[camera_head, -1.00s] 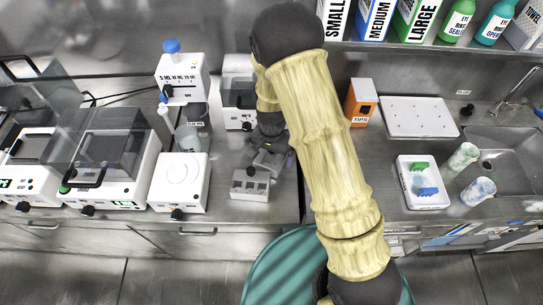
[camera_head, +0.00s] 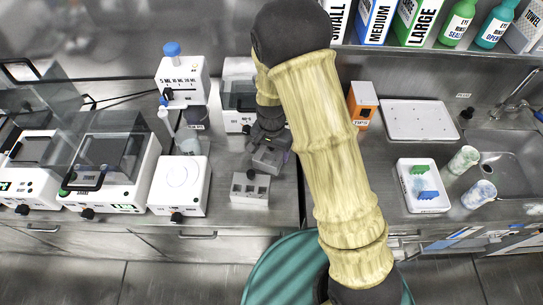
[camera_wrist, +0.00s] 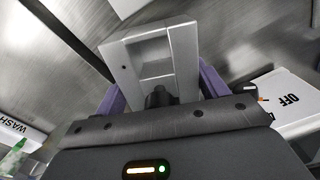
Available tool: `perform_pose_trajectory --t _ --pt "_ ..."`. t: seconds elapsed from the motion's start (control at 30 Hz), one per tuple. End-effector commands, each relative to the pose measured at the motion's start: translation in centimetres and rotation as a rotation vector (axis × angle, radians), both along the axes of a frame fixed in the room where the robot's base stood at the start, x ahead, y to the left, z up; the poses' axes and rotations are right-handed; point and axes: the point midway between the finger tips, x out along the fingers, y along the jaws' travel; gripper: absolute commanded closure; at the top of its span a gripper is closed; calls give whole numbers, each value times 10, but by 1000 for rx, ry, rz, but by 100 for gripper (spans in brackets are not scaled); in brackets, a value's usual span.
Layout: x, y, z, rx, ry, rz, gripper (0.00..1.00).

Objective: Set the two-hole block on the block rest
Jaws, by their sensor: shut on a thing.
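My gripper (camera_head: 273,148) is shut on a grey metal block (camera_head: 267,159), which appears to be the two-hole block, and holds it over the counter. I cannot tell for certain which thing is the block rest. The held block's underside is hidden.
A white stirrer plate (camera_head: 180,185) stands to the left, with a lidded machine (camera_head: 110,165) beyond it. A white and grey device (camera_head: 239,98) stands behind. Right of my arm are an orange tips box (camera_head: 362,104), a white tray (camera_head: 422,188) and the sink (camera_head: 510,165).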

Motion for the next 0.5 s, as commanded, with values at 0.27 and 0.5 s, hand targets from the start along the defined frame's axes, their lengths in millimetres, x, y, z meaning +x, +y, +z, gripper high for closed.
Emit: perform_pose_trajectory --t 0.27,0.5 --pt "1 1 51 2 -5 0 77" --pt "0 0 65 0 -2 -1 77"
